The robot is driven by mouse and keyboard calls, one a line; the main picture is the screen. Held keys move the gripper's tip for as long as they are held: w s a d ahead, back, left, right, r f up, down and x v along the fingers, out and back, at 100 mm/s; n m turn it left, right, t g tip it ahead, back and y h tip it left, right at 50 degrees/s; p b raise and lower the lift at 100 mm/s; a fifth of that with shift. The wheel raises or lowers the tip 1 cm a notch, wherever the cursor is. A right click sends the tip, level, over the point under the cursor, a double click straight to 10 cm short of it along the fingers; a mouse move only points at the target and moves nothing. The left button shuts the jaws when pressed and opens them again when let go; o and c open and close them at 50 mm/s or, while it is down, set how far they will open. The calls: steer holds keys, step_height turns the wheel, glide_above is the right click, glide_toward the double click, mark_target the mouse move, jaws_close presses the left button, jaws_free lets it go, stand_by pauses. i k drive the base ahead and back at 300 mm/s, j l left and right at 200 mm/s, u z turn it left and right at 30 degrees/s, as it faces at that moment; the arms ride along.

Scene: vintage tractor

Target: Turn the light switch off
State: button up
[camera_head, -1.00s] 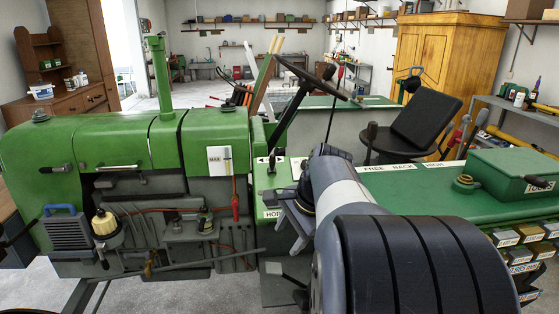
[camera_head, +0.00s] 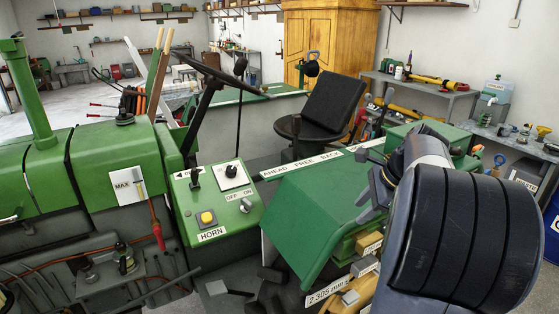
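The tractor's green dash panel (camera_head: 217,232) stands at centre-left. It bears a small metal toggle (camera_head: 246,205) beside an "OFF ON" label (camera_head: 238,195). Above it is a black rotary knob (camera_head: 231,171) on a white plate. No label reading "light" is legible, and which way the toggle leans is too small to tell. A small switch plate (camera_head: 514,22) also shows on the back wall. My gripper (camera_head: 371,185) is right of the panel, above the green fender, apart from these controls. I see nothing held. My arm hides part of the scene at right.
A yellow horn button (camera_head: 206,217) sits left of the toggle. The steering wheel (camera_head: 208,68) and a black lever (camera_head: 194,178) rise behind. The space above the panel's front is clear.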

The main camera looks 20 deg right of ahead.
mark_target(232, 171)
steer(key=i+j+z, duration=0.25)
steer(key=i+j, duration=0.15)
steer(key=j, duration=0.2)
steer(key=i+j+z, duration=0.1)
steer(key=j, duration=0.2)
steer(key=i+j+z, duration=0.25)
steer(key=j, duration=0.4)
steer(key=i+j+z, duration=0.15)
steer(key=j, duration=0.25)
steer(key=i+j, duration=0.45)
steer(key=i, duration=0.05)
